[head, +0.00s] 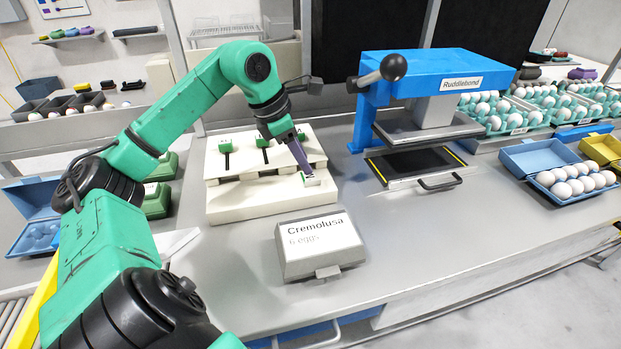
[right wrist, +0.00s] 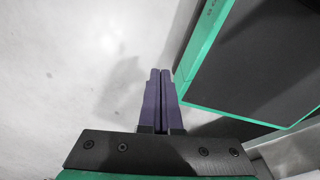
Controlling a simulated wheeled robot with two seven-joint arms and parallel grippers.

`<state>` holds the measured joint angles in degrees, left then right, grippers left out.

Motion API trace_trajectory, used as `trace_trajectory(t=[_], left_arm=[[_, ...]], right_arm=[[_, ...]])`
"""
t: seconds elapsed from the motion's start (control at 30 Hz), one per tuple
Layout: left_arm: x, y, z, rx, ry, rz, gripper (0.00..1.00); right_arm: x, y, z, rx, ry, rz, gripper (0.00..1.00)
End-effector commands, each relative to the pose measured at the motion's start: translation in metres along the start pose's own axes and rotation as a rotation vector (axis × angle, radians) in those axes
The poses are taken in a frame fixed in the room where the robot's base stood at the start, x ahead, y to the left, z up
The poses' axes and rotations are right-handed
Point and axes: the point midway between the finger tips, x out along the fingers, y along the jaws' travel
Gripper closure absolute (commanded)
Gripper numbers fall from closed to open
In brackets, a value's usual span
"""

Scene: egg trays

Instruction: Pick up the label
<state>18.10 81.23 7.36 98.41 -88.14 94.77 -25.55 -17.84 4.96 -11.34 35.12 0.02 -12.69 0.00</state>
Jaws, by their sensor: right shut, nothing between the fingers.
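A white label (head: 318,236) printed "Cremolusa 6 eggs" lies on the sloped top of a grey box (head: 318,268) at the front middle of the table. My left gripper (head: 305,171) points down over the right side of a white slider panel (head: 260,209), behind the label.
A blue press (head: 430,62) marked "Ruddlebond" stands right of the panel, with a dark plate and handle below. An open blue egg box (head: 535,157) and green egg trays (head: 520,112) are farther right. Green boxes stand left of the panel. Table right of the label is clear.

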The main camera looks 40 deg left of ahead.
Motion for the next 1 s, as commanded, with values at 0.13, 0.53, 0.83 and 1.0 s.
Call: trace_trajectory(t=[0.13,0.53,0.83,1.0], left_arm=[[0.019,0.000,0.002,-0.001,-0.001,-0.003,0.60],[0.072,0.003,0.005,-0.002,-0.001,-0.001,0.60],[0.072,0.003,0.005,-0.002,-0.001,-0.001,1.00],[0.072,0.003,0.005,-0.002,-0.001,-0.001,1.00]], right_arm=[[-0.007,0.002,-0.004,0.000,0.005,0.003,1.00],[-0.026,-0.005,-0.017,0.003,0.025,-0.007,1.00],[-0.025,-0.007,-0.017,0.001,0.025,-0.010,1.00],[-0.025,-0.006,-0.016,0.000,0.023,-0.008,1.00]])
